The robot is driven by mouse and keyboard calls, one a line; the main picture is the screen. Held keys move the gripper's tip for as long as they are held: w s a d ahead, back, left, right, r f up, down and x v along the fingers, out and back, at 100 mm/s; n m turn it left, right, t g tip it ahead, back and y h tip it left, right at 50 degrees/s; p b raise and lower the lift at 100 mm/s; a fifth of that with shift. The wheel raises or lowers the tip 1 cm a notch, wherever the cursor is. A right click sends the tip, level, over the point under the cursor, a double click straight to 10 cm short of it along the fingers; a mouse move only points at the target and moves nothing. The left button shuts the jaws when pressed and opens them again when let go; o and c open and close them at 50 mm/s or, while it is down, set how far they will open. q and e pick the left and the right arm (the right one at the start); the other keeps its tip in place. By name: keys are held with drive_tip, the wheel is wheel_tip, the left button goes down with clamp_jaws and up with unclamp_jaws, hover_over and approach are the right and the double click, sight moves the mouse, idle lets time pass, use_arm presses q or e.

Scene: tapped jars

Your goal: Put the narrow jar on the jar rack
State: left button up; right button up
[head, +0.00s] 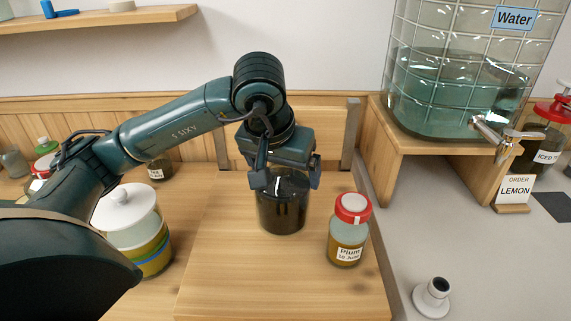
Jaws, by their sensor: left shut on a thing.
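My left gripper (287,177) points down, with its fingers on either side of the top of a dark glass jar (283,213), and it is shut on that jar. The jar is upright, and its top is partly hidden by the gripper. I cannot tell whether its base touches the wooden board (225,270) below. A smaller jar with a red lid and a "Plum 10 June" label (348,232) stands upright on the board to the right. I cannot tell for sure which is the narrow jar or which part is the jar rack. My right gripper is out of view.
A white-lidded container (135,225) stands left of the board, partly behind my arm. A large water tank (450,75) with a tap sits on a wooden stand (393,150) at right. A small knobbed object (432,296) is on the grey counter. The board's front is clear.

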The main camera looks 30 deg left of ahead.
use_arm(q)
drive_tip(key=shift+w+f, duration=0.1)
drive_tip(key=shift+f, duration=2.5)
drive_tip(key=shift+f, duration=0.1)
drive_tip(key=o, duration=1.8)
drive_tip(key=shift+f, duration=0.1)
drive_tip(key=shift+c, duration=0.2)
